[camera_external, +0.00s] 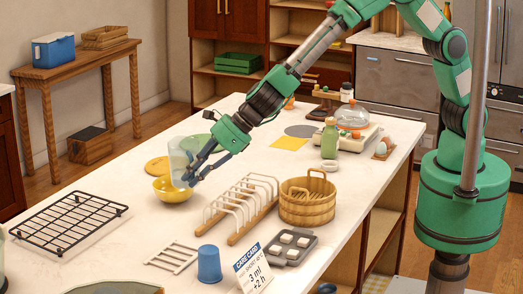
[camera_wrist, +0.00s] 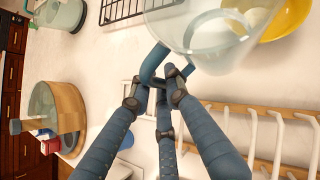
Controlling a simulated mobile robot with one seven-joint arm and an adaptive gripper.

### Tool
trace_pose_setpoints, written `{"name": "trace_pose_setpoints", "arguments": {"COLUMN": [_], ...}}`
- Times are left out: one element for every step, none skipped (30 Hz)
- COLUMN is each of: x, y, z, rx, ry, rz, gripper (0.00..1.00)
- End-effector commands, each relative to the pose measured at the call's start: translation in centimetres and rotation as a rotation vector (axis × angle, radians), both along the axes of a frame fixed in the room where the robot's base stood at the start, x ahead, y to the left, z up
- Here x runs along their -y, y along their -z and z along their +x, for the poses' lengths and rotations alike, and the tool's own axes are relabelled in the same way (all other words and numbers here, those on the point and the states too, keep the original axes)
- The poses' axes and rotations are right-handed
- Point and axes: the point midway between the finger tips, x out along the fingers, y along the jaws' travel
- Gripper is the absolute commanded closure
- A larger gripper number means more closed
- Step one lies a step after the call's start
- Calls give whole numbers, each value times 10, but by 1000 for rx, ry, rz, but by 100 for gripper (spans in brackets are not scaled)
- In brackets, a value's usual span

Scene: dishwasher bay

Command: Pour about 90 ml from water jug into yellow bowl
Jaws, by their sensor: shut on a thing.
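The clear water jug (camera_external: 180,158) is held by its blue handle (camera_wrist: 152,62) over the yellow bowl (camera_external: 172,190). My gripper (camera_external: 190,180) is shut on that handle; its fingers (camera_wrist: 166,80) meet around it in the wrist view. The jug (camera_wrist: 205,38) looks close to upright or slightly tilted; I cannot tell exactly. The yellow bowl (camera_wrist: 290,18) shows partly behind the jug's rim at the top right of the wrist view. The water level and any stream are not clear, and the inside of the bowl is mostly hidden.
A white-pegged wooden dish rack (camera_external: 240,208) stands right of the bowl, with a round wooden basket (camera_external: 307,203) beyond it. A black wire rack (camera_external: 70,222) lies at left. A blue cup (camera_external: 209,263) and a card (camera_external: 253,270) stand near the front.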

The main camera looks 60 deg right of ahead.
Motion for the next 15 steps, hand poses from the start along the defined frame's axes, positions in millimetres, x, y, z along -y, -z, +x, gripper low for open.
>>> {"name": "trace_pose_setpoints", "arguments": {"x": [-10,-14,-19,-23,-26,-31,-34,-37,-41,-44,-47,-51,-49,-48,-48], "y": [0,0,1,1,1,1,2,2,2,3,3,4,7,10,14], "z": [-4,-6,-8,-10,-12,-14,-16,-18,-19,-21,-22,-25,-24,-24,-24], "rx": [1,1,0,0,1,1,1,1,1,0,1,1,0,0,0], "ry": [3,7,12,14,17,20,22,25,28,30,33,35,37,37,37], "rz": [2,2,1,2,2,2,2,2,2,3,2,2,0,0,0], "gripper": [100,100,100,100,100,100,100,100,100,100,100,100,100,100,100]}}
